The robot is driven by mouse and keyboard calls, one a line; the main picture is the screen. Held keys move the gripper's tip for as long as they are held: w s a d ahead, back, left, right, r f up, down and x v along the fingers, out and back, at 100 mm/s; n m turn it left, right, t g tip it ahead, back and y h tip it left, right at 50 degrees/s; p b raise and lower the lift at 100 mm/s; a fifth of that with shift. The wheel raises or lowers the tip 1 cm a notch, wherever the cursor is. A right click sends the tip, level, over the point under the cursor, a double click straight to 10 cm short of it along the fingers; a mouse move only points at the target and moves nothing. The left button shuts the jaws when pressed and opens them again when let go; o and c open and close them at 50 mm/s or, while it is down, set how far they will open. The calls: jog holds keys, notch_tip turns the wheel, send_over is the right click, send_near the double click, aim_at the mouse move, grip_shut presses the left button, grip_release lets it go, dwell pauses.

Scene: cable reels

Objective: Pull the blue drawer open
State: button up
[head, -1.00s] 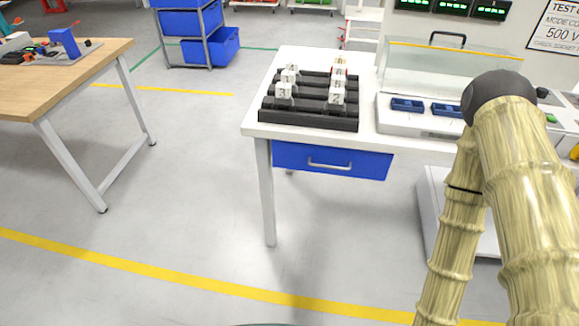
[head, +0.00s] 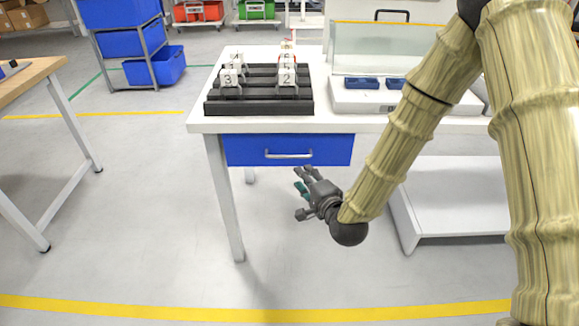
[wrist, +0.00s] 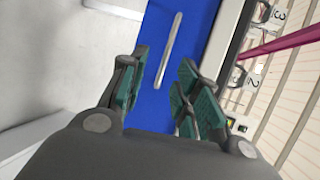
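The blue drawer (head: 240,150) is set under the white table's top, with a silver bar handle (head: 289,155) on its front. Its front looks flush with the table, so it appears shut. My gripper (head: 300,180) is below and just in front of the drawer, near the handle's right end, not touching it. In the wrist view, the fingers of my gripper (wrist: 158,95) are spread apart with nothing between them. The blue drawer (wrist: 196,30) and the handle (wrist: 168,50) show beyond the fingertips, the handle running slantwise.
The white table (head: 200,125) carries a black rack (head: 258,107) with several numbered white tags and a clear-lidded tester (head: 400,98). A low white platform (head: 450,195) stands right of the gripper. A wooden workbench (head: 30,80) is at left. The floor before the table is clear.

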aim_at(289, 157)
jog(key=x, duration=0.7)
jog(key=r+x, duration=0.1)
jog(key=x, duration=0.3)
jog(key=shift+w+a+r, duration=0.1)
jog(key=shift+w+a, duration=0.1)
grip_shut()
